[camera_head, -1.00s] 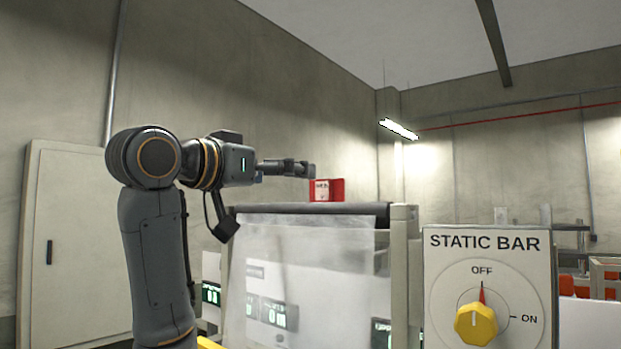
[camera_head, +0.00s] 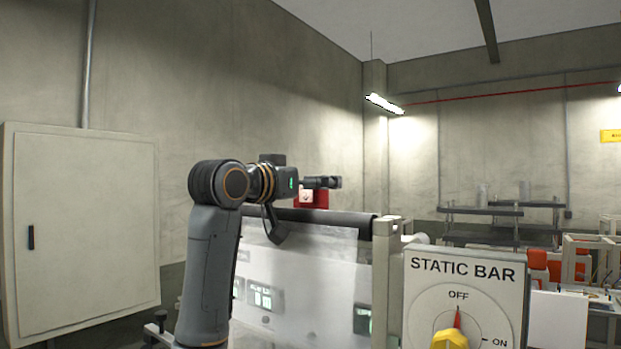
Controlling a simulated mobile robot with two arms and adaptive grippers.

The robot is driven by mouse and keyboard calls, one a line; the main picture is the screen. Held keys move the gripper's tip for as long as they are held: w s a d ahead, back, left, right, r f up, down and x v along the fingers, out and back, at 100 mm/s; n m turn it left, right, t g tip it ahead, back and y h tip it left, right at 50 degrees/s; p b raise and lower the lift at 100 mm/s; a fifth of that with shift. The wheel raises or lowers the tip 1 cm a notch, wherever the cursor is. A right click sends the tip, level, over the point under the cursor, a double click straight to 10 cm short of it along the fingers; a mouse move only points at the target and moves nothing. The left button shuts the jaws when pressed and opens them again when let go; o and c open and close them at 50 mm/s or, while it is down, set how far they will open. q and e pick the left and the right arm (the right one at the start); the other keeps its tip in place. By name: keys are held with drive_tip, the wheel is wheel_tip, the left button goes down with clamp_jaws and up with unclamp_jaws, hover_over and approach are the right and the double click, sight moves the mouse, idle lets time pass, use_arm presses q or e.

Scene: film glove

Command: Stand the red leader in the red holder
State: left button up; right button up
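My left arm comes in from the left, and its gripper (camera_head: 335,183) points right. The gripper is small and seen from the side, so whether its fingers are open or shut does not show. A red box-like thing (camera_head: 321,200) with a white label stands just behind or below the gripper, at the top of the film machine. The gripper and wrist cover its upper part, and I cannot tell whether they touch. I cannot tell whether this red thing is the holder or the leader. My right gripper is not in view.
A dark roller (camera_head: 345,219) with translucent film (camera_head: 310,265) hanging from it lies below the gripper. A static bar panel (camera_head: 465,270) with a yellow knob, its pointer at OFF, stands in front right. A pale cabinet (camera_head: 85,215) is at left. Shelving (camera_head: 490,211) stands behind at right.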

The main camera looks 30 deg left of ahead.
use_arm(q)
drive_tip(key=shift+s, duration=0.1)
drive_tip(key=c, duration=1.2)
drive_tip(key=shift+r, duration=0.45)
drive_tip(key=shift+r, duration=2.5)
drive_tip(key=shift+r, duration=1.55)
